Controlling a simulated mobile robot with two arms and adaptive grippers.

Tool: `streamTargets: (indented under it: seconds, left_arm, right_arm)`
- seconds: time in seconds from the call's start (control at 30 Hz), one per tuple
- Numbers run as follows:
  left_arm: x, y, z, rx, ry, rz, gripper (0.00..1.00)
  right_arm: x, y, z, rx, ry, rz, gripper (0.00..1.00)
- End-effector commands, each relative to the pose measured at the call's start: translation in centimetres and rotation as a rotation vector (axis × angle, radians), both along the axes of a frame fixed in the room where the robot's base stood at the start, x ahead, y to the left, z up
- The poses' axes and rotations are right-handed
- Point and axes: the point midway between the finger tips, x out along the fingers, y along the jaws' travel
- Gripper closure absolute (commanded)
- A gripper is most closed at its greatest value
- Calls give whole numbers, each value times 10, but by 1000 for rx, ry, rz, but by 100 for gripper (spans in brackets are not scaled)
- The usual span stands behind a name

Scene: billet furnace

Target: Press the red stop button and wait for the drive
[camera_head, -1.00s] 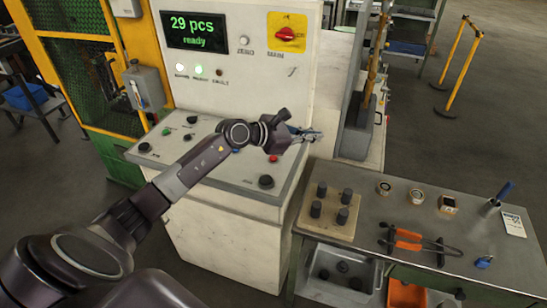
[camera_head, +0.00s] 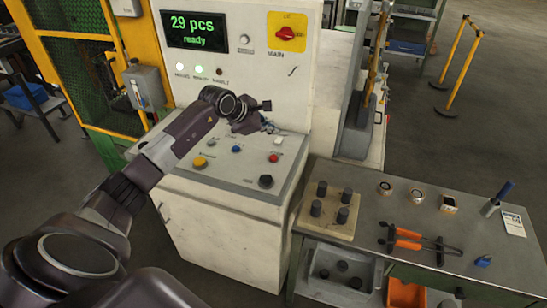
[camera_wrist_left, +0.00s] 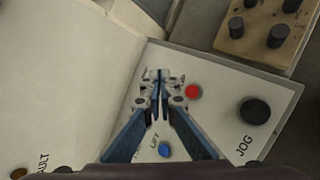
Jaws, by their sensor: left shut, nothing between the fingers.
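A small red button (camera_head: 273,157) sits on the sloped control panel (camera_head: 222,177), between a blue button (camera_head: 236,149) and a black knob (camera_head: 265,181). In the left wrist view the red button (camera_wrist_left: 193,91) is just right of the fingers, uncovered. The blue button (camera_wrist_left: 165,149) and the black knob (camera_wrist_left: 254,110), marked JOG, also show there. My left gripper (camera_head: 270,127) is over the back of the panel; its fingers (camera_wrist_left: 160,75) are shut and empty, apart from the red button in the picture. Exact height above the panel is unclear. My right gripper is out of view.
The upright display (camera_head: 193,29) reads "29 pcs ready", with two lit lamps below it. A red MAIN switch (camera_head: 286,34) is on a yellow plate. A steel table (camera_head: 360,232) with a peg block and orange-handled tool stands at the right. Open floor lies beyond.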

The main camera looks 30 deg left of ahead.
Motion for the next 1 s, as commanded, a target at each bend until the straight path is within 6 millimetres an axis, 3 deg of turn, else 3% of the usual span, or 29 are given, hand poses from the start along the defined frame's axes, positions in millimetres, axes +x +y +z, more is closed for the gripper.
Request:
streamTargets:
  seconds: [0.47, 0.6, 1.0]
  left_arm:
    - [0, -1, -58, -3, 1, 1, 100]
    - [0, 0, -78, 0, 0, 0, 100]
    - [0, 0, -85, -1, 0, 0, 100]
  right_arm:
    - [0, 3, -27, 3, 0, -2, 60]
    - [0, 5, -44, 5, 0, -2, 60]
    - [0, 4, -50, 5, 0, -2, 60]
